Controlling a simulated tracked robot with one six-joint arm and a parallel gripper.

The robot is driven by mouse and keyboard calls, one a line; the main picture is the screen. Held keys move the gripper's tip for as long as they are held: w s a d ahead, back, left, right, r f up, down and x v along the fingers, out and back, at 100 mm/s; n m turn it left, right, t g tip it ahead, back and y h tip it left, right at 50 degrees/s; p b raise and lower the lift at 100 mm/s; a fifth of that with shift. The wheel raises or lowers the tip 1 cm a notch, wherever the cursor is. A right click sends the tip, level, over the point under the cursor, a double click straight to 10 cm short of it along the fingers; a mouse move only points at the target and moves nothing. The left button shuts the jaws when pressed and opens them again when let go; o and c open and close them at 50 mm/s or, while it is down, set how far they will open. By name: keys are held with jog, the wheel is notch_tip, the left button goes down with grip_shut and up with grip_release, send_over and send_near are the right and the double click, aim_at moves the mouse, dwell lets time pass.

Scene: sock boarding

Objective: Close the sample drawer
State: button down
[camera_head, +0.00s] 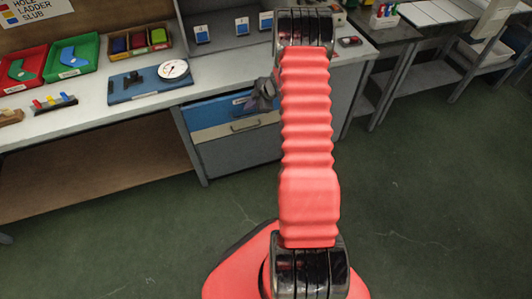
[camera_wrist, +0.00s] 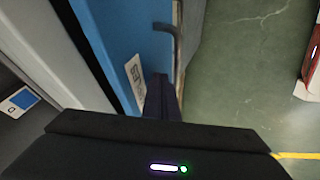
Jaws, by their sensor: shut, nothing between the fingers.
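The sample drawer has a blue front (camera_head: 212,112) in the grey bench cabinet, left of my arm in the head view. In the wrist view the blue front (camera_wrist: 113,22) fills the upper middle, with a white label (camera_wrist: 135,78) and a grey bar handle (camera_wrist: 172,42). My gripper (camera_head: 264,90) is a small dark shape at the drawer's upper right in the head view. In the wrist view its dark fingers (camera_wrist: 161,92) are shut and empty, close beside the label and below the handle. I cannot tell whether they touch the front, or how far out the drawer stands.
The bench top (camera_head: 100,108) above holds a blue board with a round dial gauge (camera_head: 173,69), red and green trays (camera_head: 72,56) and a grey open box (camera_head: 222,40). A grey-fronted compartment (camera_head: 235,150) lies below the blue front. The green floor (camera_head: 430,170) is clear at right.

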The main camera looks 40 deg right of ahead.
jog(key=shift+w+d, duration=0.1)
jog(key=shift+w, duration=0.8)
jog(key=s+r, duration=0.8)
jog(key=s, duration=0.1)
jog(key=shift+s+d, duration=0.2)
